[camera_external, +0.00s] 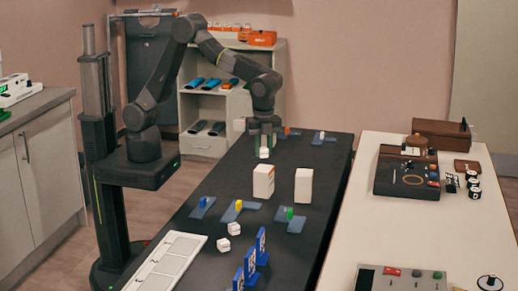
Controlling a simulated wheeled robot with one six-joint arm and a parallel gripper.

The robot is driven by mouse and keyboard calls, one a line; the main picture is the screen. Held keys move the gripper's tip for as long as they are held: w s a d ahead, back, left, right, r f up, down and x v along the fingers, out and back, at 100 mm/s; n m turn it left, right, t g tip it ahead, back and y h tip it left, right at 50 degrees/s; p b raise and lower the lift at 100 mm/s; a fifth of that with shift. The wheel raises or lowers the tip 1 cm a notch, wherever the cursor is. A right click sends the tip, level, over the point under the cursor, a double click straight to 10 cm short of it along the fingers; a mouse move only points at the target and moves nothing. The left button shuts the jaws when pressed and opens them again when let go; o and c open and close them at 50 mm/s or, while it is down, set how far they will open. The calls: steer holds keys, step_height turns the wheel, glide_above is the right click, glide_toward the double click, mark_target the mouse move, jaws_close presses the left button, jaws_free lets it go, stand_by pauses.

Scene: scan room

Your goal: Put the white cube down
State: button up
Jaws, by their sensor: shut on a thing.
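My gripper (264,147) points down over the far half of the dark table and is shut on a small white cube (264,154). The cube shows just below the fingertips, low over the table; I cannot tell whether it touches the surface. Two other white cubes lie on the table nearer the camera, one (234,229) a little behind the other (223,244).
Two upright white boxes (263,184) (304,187) stand in front of my gripper. Blue plates with coloured pegs (241,211) lie around them. Blue upright pieces (250,267) and a white sectioned tray (166,262) are at the near end. A cluttered white table (390,230) stands at right.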

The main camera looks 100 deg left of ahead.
steer(key=d+m, duration=0.6)
steer(key=d, duration=0.5)
steer(key=p, duration=0.2)
glide_above(253, 213)
step_height(253, 213, down, 11)
steer(key=shift+r, duration=0.2)
steer(key=shift+f, duration=2.5)
steer(key=o, duration=0.7)
steer(key=shift+r, duration=0.1)
step_height(253, 213, up, 11)
steer(key=shift+r+b, duration=0.1)
steer(key=shift+b, duration=0.4)
steer(key=o, duration=0.3)
steer(key=shift+r, duration=0.5)
